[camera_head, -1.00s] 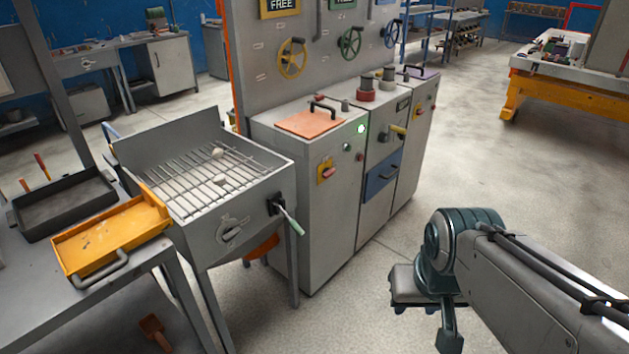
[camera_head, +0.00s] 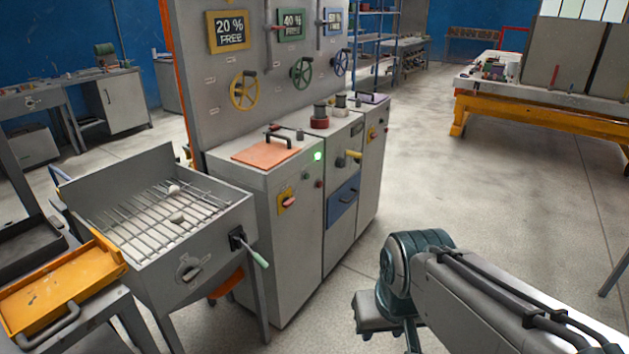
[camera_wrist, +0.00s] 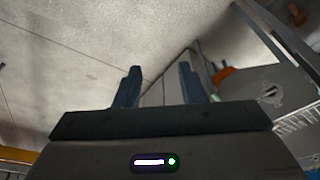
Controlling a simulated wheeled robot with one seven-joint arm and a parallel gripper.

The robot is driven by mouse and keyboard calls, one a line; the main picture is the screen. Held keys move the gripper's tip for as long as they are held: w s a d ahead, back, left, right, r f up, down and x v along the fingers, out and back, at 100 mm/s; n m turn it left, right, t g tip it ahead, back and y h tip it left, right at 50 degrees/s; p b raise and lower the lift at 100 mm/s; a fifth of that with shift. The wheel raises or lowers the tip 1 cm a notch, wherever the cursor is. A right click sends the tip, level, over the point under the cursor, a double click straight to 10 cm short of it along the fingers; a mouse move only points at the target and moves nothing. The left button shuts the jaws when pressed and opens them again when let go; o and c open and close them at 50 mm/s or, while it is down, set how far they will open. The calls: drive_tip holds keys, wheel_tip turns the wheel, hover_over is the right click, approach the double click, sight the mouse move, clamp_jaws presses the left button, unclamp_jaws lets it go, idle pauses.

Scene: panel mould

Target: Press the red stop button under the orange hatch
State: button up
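The orange hatch (camera_head: 266,154) lies flat and closed on top of the nearest grey cabinet, with a black handle (camera_head: 283,137) standing on it. The red stop button is not visible; the hatch covers whatever is beneath it. My gripper (camera_wrist: 160,84) shows in the wrist view with its two dark fingers apart and nothing between them. In the head view my arm reaches in at the lower right, well in front of and to the right of the cabinet, apart from the hatch.
A grate bin (camera_head: 170,220) with a green-tipped lever (camera_head: 256,256) stands left of the cabinet. An orange tray (camera_head: 60,285) sits at the lower left. A green lamp (camera_head: 317,156) glows by the hatch. Floor right of the cabinets is clear.

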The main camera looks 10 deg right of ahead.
clamp_jaws()
idle(1.6)
